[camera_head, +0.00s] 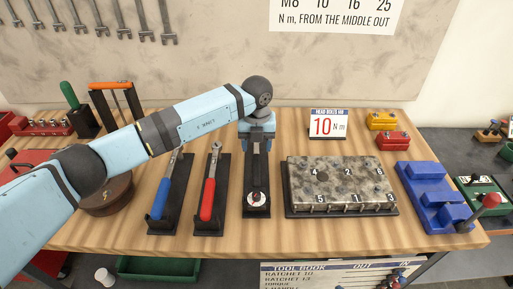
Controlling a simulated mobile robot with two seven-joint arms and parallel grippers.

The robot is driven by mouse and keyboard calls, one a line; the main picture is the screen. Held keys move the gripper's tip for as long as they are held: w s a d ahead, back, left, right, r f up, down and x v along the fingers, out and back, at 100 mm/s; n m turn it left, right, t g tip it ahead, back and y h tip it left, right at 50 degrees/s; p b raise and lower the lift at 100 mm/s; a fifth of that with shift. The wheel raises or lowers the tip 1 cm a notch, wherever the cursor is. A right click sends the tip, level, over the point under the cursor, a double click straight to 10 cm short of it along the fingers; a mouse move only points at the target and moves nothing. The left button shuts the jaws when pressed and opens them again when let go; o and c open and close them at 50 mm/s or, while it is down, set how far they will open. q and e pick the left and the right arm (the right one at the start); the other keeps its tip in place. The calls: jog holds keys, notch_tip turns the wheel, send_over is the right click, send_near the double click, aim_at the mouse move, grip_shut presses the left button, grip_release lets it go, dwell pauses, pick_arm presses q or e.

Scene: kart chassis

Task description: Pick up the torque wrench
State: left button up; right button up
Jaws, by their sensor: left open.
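My left gripper (257,147) points down above the far part of that holder. It is open, and nothing shows held in it. Its fingertips are hard to make out, and I cannot tell whether they touch the tool. My right gripper is not in view.
A blue-handled ratchet (163,195) and a red-handled ratchet (208,195) lie in black holders to the left. A numbered metal block (335,180) sits close on the right, with a blue stepped block (433,195) beyond it. A 10 Nm sign (327,124) stands behind.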

aim_at(256, 153)
pick_arm(q)
jog(key=f, duration=0.4)
jog(key=shift+w+p, duration=0.3)
jog(key=shift+f, duration=0.35)
grip_shut()
jog(key=shift+r, duration=0.1)
notch_tip(256, 153, up, 20)
jog(key=b, duration=0.1)
jog(key=shift+b, duration=0.4)
